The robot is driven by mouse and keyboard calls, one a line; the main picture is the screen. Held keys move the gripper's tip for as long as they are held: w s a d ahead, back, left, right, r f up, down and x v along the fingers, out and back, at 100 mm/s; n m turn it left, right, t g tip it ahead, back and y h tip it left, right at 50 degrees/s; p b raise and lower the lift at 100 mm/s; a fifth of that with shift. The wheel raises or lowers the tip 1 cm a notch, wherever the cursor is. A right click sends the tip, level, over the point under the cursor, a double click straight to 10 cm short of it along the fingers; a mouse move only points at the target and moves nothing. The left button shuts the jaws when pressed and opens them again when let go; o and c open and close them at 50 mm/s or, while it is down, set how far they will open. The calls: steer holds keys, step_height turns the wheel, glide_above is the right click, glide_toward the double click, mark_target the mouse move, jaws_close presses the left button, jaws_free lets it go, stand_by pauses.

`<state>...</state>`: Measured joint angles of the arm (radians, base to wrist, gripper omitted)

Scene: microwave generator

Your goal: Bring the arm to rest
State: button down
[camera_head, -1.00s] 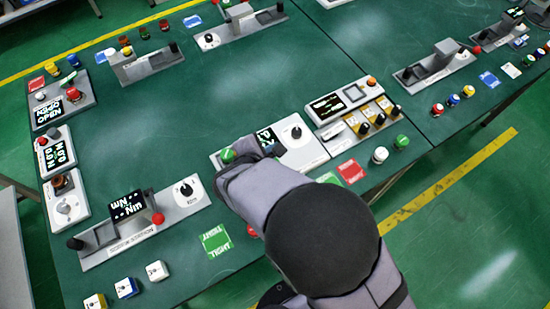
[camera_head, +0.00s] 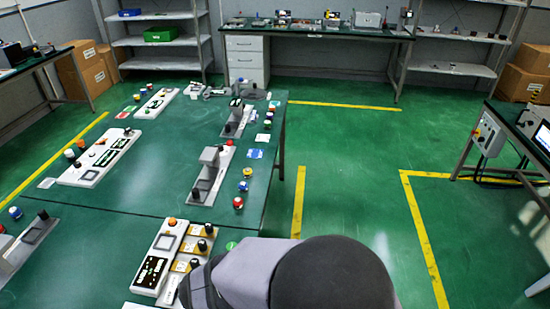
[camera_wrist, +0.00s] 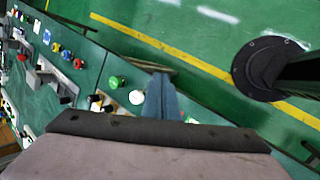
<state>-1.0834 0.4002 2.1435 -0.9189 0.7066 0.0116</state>
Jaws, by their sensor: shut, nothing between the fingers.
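My gripper (camera_wrist: 161,98) shows in the wrist view as blue-grey fingers held together, with nothing between them. It hangs above the edge of the green table (camera_wrist: 88,68), beside a white button (camera_wrist: 136,97) and a green button (camera_wrist: 116,82). I cannot tell whether it touches anything. In the head view my arm's grey links and black cap fill the bottom middle, and the gripper's fingertips are hidden there.
A control panel (camera_head: 154,273) with black knobs stands left of my arm. Other panels, such as a long white one (camera_head: 87,172), and several coloured buttons line the green table (camera_head: 130,208). The green floor (camera_head: 345,190) to the right is clear.

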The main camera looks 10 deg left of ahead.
steer(key=d+r+m+g+h, duration=0.15)
steer(key=d+m+g, duration=0.25)
steer(key=d+m, duration=1)
steer(key=s+d+m+g+y, duration=0.1)
steer(key=s+d+m, duration=0.2)
steer(key=d, duration=0.3)
steer(key=s+d+r+m+g+y, duration=0.1)
steer(key=s+d+m+y, duration=0.1)
steer(key=d, duration=0.5)
steer(key=shift+s+r+m, duration=0.15)
steer(key=shift+s+m, duration=0.75)
steer(key=shift+s, duration=0.1)
stand_by(0.7)
